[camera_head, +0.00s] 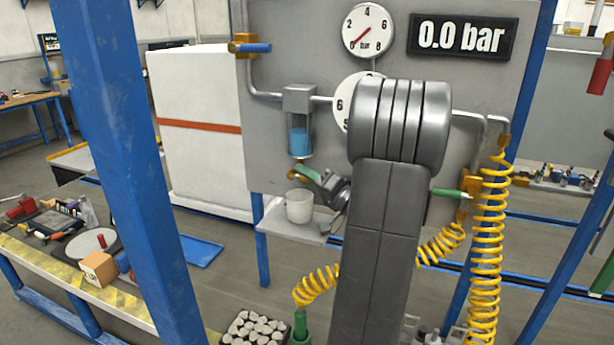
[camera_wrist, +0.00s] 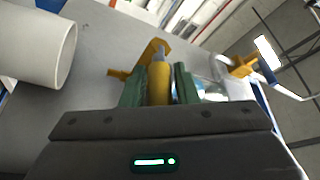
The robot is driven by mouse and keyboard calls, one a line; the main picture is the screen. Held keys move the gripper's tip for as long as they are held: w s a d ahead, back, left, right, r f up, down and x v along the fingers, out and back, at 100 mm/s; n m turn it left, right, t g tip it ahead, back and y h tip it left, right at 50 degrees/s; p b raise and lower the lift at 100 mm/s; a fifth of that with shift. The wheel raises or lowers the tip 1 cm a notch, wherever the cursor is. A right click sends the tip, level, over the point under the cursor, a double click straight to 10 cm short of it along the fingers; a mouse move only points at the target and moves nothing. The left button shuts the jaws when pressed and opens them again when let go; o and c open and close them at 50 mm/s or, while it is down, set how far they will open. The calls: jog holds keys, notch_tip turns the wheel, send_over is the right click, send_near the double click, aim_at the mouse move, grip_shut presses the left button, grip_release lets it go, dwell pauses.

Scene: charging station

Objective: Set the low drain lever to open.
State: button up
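The low drain lever has a yellow-orange grip (camera_wrist: 159,84) with a grey tip. In the wrist view it fills the gap between my gripper's green fingers (camera_wrist: 160,86), which look closed on its two sides. In the head view my gripper (camera_head: 306,178) reaches in from the right at the yellow drain valve under the filter bowl (camera_head: 300,135), which holds blue liquid. My gripper and arm partly hide the lever there. The bowl also shows at the right in the wrist view (camera_wrist: 213,82).
A white cup (camera_head: 299,208) stands on a small shelf (camera_head: 280,228) just below my gripper; it is close on the left in the wrist view (camera_wrist: 40,45). A blue-handled valve (camera_head: 250,47) sits at upper left. A green-handled lever (camera_head: 450,193) and yellow coiled hose (camera_head: 487,250) are at right.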

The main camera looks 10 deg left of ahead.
grip_shut()
jog(key=h, duration=0.1)
jog(key=r+n+g+h, duration=0.1)
jog(key=shift+a+r+g+h, duration=0.2)
jog(key=shift+g+h, duration=0.1)
jog(key=shift+h, duration=0.1)
jog(key=h+p, duration=0.1)
jog(key=r+n+g+h, duration=0.1)
jog(key=h, duration=0.1)
jog(key=shift+a+r+p, duration=0.25)
jog(key=shift+a+p, duration=0.1)
jog(key=shift+p, duration=0.05)
jog(key=g+h+p, duration=0.1)
jog(key=p, duration=0.1)
jog(key=a+r+n+h+p, duration=0.1)
jog(key=h+p, duration=0.1)
jog(key=p, duration=0.1)
jog(key=shift+w+g+h, duration=0.15)
jog(key=shift+g+h, duration=0.15)
jog(key=shift+g, duration=0.1)
jog(key=h+p, duration=0.2)
jog(key=p, duration=0.1)
jog(key=shift+w+a+f+g, duration=0.1)
jog(key=shift+a+f+g, duration=0.05)
jog(key=shift+a+g, duration=0.2)
jog(key=shift+f, duration=0.1)
